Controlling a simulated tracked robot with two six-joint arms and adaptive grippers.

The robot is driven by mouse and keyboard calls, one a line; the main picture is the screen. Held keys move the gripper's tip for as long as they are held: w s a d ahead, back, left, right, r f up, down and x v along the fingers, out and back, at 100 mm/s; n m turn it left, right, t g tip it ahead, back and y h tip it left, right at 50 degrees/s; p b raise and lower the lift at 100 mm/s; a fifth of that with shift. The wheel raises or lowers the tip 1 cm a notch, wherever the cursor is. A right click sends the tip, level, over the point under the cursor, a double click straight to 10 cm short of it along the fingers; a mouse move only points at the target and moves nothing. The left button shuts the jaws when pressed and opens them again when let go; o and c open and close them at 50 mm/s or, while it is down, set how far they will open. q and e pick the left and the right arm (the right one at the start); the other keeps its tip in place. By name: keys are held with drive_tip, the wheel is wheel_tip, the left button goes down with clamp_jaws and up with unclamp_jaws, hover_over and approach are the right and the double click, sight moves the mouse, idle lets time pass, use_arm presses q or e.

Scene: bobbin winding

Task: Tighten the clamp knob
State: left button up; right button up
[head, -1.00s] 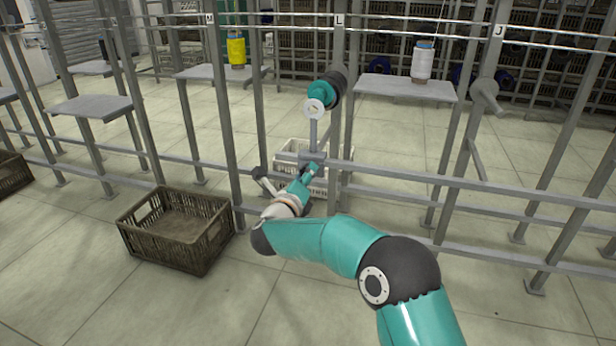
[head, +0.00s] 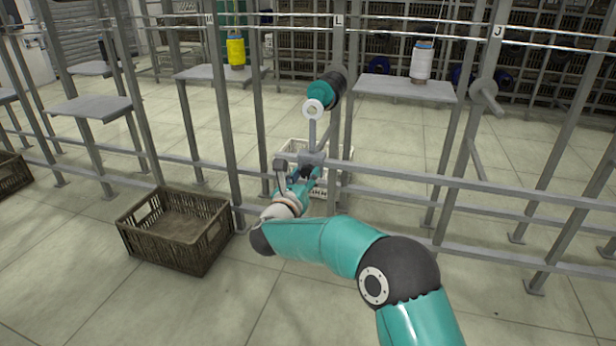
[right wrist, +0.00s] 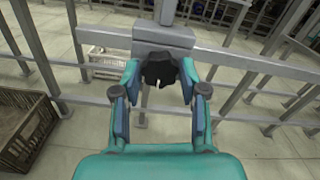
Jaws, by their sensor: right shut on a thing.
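The black clamp knob (right wrist: 160,68) sits on the front of a grey clamp block (right wrist: 165,38) on the rail, in the right wrist view. My right gripper (right wrist: 159,76) has its two fingers on either side of the knob and is shut on it. In the head view the right gripper (head: 306,173) is at the clamp block (head: 312,159), and the knob is mostly hidden there. A grey post rises from the block toward a teal and black winding head (head: 324,93) with a white ring (head: 313,109). My left gripper is not in view.
A brown crate (head: 178,228) stands on the floor at left. A white crate (head: 335,184) is behind the rail (head: 440,180). Shelves hold a yellow spool (head: 236,50) and a white spool (head: 422,61). Grey uprights frame the station. The front floor is clear.

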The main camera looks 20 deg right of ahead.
drive_tip(key=shift+a+f, duration=0.25)
drive_tip(key=shift+f, duration=0.25)
drive_tip(key=o, duration=1.1)
drive_tip(key=shift+o, duration=0.2)
drive_tip(key=shift+d+r, duration=0.1)
drive_tip(key=shift+r, duration=0.1)
drive_tip(key=shift+r, duration=0.1)
drive_tip(key=v, duration=1.2)
